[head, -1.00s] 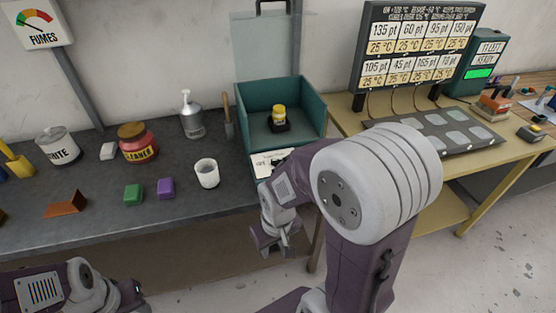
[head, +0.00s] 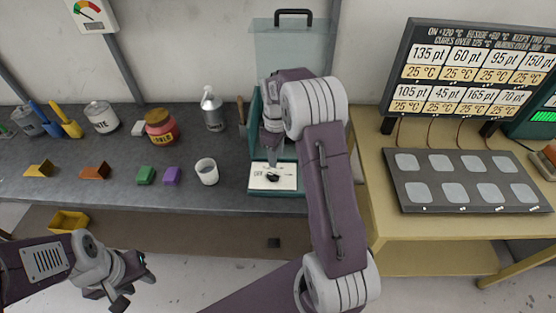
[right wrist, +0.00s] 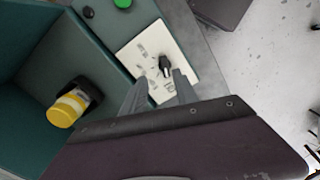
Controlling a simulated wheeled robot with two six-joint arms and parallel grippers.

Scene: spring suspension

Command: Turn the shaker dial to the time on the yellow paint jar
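The shaker (head: 256,110) is a teal open box with a raised clear lid, partly hidden behind my right arm. Its white dial panel (right wrist: 138,54) is on the front, with a black dial knob (right wrist: 165,66); the knob also shows in the head view (head: 273,178). The panel's markings are too blurred to read. My right gripper (right wrist: 160,78) is open and points at the panel, its fingertips either side of the knob; contact cannot be told. The yellow paint jar (right wrist: 66,108) sits in a black holder inside the shaker; I cannot read its label. My left gripper (head: 128,285) is open and empty.
On the dark bench stand a white cup (head: 207,172), purple block (head: 172,176), green block (head: 146,175), red cleaner jar (head: 161,130) and metal pump bottle (head: 212,110). A green button (right wrist: 123,3) is beside the panel. A yellow table (head: 395,225) is to the right.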

